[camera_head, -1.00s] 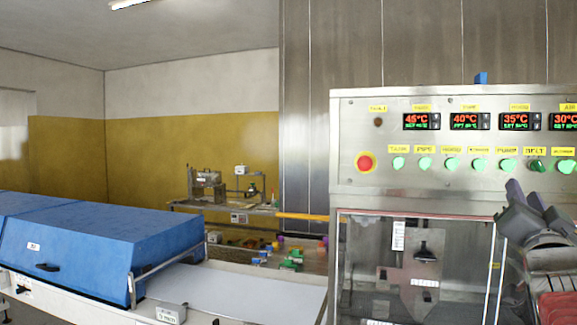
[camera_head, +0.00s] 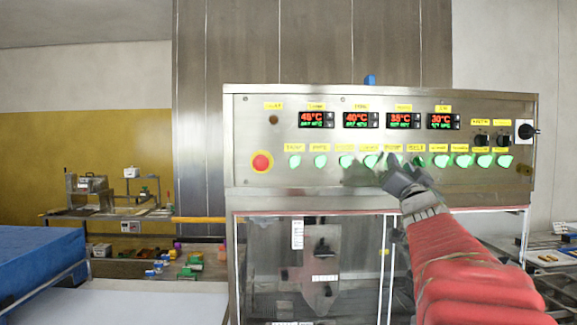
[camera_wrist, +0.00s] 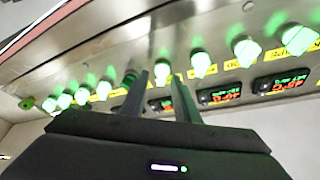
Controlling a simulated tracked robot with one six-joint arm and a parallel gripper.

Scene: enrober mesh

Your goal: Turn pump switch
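The pump switch (camera_head: 395,160) is a green lit knob under a yellow label in the lower row of the panel, partly hidden by my gripper. My gripper (camera_head: 389,168) is in front of that row. In the wrist view, my gripper's two fingers (camera_wrist: 160,80) stand apart with a gap between them. The pump switch (camera_wrist: 161,72) shows between the fingertips, with nothing gripped. I cannot tell whether the tips reach around the knob. A darker green knob (camera_wrist: 130,80) is just left of the left finger there.
Green knobs stand close on both sides. A red emergency button (camera_head: 261,162) is at the panel's left. Temperature displays (camera_head: 361,120) are above the row. A black rotary switch (camera_head: 526,131) is at the right end. A blue cover (camera_head: 40,260) is at lower left.

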